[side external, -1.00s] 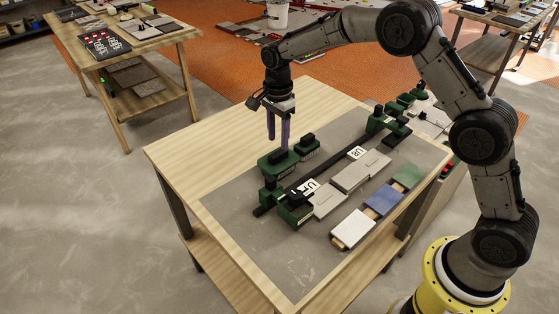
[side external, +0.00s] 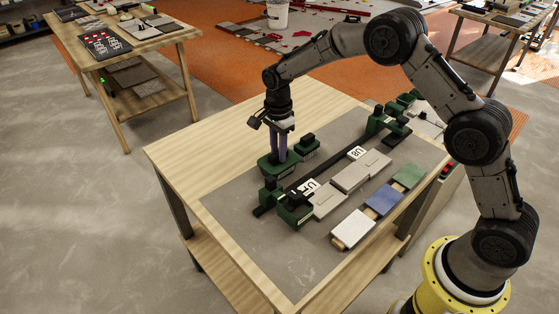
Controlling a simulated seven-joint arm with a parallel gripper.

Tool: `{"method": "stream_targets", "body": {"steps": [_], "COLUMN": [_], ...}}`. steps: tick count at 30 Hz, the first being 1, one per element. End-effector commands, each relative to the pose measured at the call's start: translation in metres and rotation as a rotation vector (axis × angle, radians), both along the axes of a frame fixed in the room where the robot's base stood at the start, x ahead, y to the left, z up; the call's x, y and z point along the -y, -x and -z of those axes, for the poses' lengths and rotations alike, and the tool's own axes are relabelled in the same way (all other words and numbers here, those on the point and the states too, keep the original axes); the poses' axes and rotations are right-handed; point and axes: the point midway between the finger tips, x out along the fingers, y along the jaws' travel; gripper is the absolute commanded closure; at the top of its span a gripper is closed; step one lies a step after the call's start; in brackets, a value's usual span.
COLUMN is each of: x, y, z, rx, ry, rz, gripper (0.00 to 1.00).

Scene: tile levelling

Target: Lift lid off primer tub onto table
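A low green block-like item with a darker top (side external: 270,171) sits on the grey mat near the left side of the table. I cannot tell whether it is the primer tub with its lid; no label shows. My gripper (side external: 279,158) points straight down, its two purple fingers at the top of this item. The fingertips hide the dark top part, and I cannot tell whether they grip it. A smaller green item with a dark top (side external: 307,148) stands just to the right, apart from the fingers.
A black bar with green end clamps (side external: 330,166) runs diagonally over the mat beside grey tiles (side external: 362,172). White, blue (side external: 384,199) and green blocks lie in front. Bare wood (side external: 200,150) is free at the table's left. A white bucket (side external: 278,15) stands beyond the table.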

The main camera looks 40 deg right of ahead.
Motion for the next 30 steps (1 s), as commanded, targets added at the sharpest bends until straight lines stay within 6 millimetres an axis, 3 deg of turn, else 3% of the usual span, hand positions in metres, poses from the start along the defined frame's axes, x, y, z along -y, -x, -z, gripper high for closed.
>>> {"method": "stream_targets", "body": {"steps": [1, 3, 17, 30], "x": [0.0, 0.0, 0.0, 0.0], "y": [0.0, 0.0, 0.0, -0.001], "z": [0.0, 0.0, -0.002, -0.041], "rx": [0.0, 0.0, 0.002, 0.004], "ry": [0.0, 0.0, 0.0, 0.0], "rz": [0.0, 0.0, 0.0, 0.0], "gripper": [0.88, 1.0, 1.0, 1.0]}}
